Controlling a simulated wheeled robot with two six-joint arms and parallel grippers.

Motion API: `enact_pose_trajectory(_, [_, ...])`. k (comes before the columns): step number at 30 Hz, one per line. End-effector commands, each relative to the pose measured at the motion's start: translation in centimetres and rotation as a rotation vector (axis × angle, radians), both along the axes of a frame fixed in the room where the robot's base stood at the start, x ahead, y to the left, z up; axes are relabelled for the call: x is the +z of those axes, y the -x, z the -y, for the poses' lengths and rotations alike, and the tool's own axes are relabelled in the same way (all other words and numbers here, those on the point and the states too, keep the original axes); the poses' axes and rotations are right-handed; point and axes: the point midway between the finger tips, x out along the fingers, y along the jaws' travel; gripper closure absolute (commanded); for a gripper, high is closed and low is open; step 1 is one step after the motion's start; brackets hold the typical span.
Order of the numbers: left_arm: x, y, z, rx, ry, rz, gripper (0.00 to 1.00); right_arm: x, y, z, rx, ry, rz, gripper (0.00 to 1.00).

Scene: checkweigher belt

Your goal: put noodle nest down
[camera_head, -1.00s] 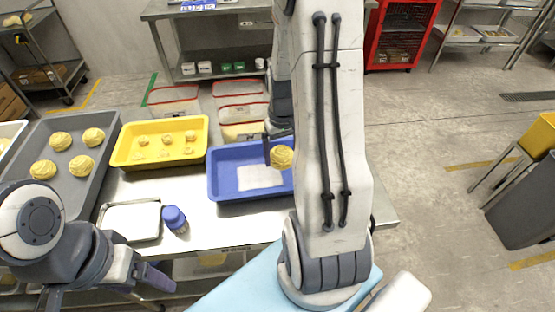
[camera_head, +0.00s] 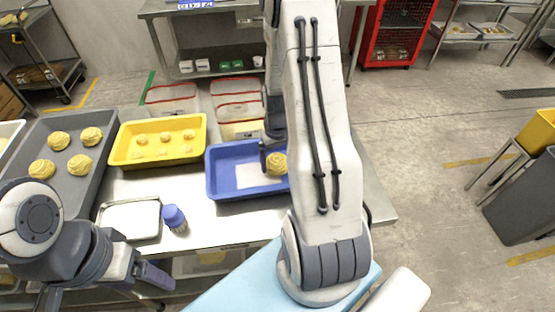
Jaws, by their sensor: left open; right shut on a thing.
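A round yellow noodle nest (camera_head: 277,163) is at the right side of the blue tray (camera_head: 213,188), low inside its walls. My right gripper (camera_head: 271,160) is shut on it, with one dark finger showing at the nest's left side. My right arm hides the rest of that gripper and the tray's right end. I cannot tell whether the nest touches the tray floor or the white sheet (camera_head: 258,178) in it. My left gripper (camera_head: 158,280) is open and empty in front of the table's near edge.
A grey tray (camera_head: 78,185) with several nests stands at left. A yellow tray (camera_head: 128,165) holds several small pieces. A small metal tray (camera_head: 130,221) and a blue-capped bottle (camera_head: 175,219) stand in front. Red-rimmed clear containers (camera_head: 238,104) stand behind the blue tray.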

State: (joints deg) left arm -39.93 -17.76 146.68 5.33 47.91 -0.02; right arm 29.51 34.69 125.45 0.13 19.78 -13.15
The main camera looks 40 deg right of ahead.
Motion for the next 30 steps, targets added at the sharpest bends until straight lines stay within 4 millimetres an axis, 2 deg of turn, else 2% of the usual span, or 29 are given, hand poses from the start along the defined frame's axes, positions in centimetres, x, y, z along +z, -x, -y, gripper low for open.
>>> enact_pose_trajectory(8, [-0.4, 0.0, 0.0, 0.000, 0.000, 0.000, 0.22, -0.6, 0.0, 0.0, 0.000, 0.000, 0.001, 0.70])
enact_pose_trajectory(9, [-0.4, 0.0, 0.0, 0.000, 0.000, 0.000, 0.22, -0.6, 0.0, 0.0, 0.000, 0.000, 0.000, 0.01])
enact_pose_trajectory(16, [-0.3, 0.0, 0.0, 0.000, 0.000, 0.000, 0.22, -0.6, 0.0, 0.0, 0.000, 0.000, 0.000, 0.00])
enact_pose_trajectory(20, [0.3, 0.0, 0.0, 0.000, 0.000, 0.000, 0.22, 0.4, 0.0, 0.0, 0.000, 0.000, 0.001, 0.00])
enact_pose_trajectory(22, [0.7, 0.0, 0.0, 0.000, 0.000, 0.000, 0.22, 1.3, 0.0, 0.0, 0.000, 0.001, 0.002, 0.00])
enact_pose_trajectory(23, [0.4, 0.0, 0.0, 0.000, 0.000, 0.000, 0.22, 1.5, -0.1, 0.1, 0.000, 0.002, 0.004, 0.00])
enact_pose_trajectory(30, [-0.1, 0.0, 0.0, 0.000, 0.000, 0.000, 0.22, 6.9, -0.2, 0.1, 0.000, 0.004, 0.008, 0.00])
